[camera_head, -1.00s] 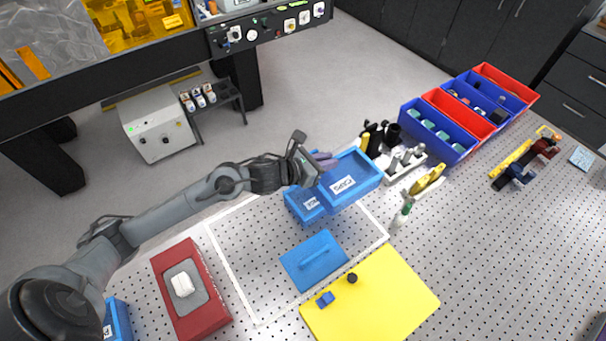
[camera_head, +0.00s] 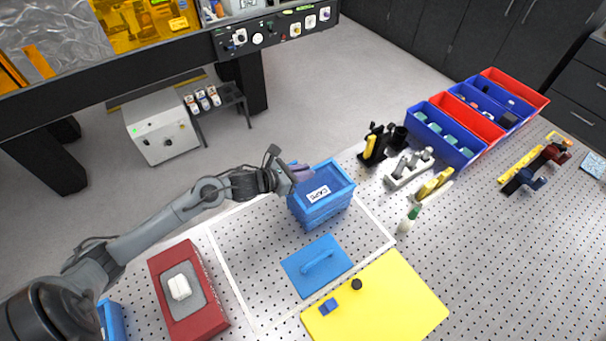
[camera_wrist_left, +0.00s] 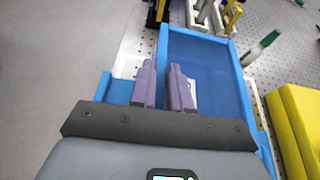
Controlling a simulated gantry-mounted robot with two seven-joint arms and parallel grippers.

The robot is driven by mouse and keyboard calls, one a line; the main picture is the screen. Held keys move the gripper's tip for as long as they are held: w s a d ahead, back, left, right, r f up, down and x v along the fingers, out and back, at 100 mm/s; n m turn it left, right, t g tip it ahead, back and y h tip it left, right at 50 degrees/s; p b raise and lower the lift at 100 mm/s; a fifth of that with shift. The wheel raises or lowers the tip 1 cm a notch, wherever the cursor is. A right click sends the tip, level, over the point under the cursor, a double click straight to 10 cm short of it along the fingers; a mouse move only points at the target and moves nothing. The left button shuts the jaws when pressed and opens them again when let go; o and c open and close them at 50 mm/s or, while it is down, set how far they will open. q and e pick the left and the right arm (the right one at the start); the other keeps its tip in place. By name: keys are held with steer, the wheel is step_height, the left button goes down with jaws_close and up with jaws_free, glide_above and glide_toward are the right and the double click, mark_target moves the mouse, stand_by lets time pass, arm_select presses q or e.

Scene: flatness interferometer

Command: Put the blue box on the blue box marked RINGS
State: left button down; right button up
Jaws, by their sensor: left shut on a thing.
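The blue box with a white label that seems to read CAPS (camera_head: 337,178) is open-topped and upright. My left gripper (camera_head: 298,172) is shut on its left wall; in the left wrist view, purple fingers (camera_wrist_left: 164,88) straddle the rim of this box (camera_wrist_left: 210,75). A second blue box (camera_head: 321,220) is directly below it in the head view, with its label now hidden. Part of that lower box (camera_wrist_left: 118,90) shows left of the held box in the wrist view. I cannot tell whether the two boxes touch. My right gripper is out of view.
A blue lid with a handle (camera_head: 302,274) lies in front of the boxes. A yellow mat (camera_head: 400,305), a red tray (camera_head: 203,312) and a tool holder (camera_head: 402,178) are nearby. Red and blue bins (camera_head: 462,155) stand at the back right.

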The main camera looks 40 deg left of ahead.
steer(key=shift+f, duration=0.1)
arm_select(q)
steer(key=c, duration=1.1)
jaws_free()
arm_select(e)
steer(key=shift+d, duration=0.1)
arm_select(q)
steer(key=shift+s+a, duration=0.1)
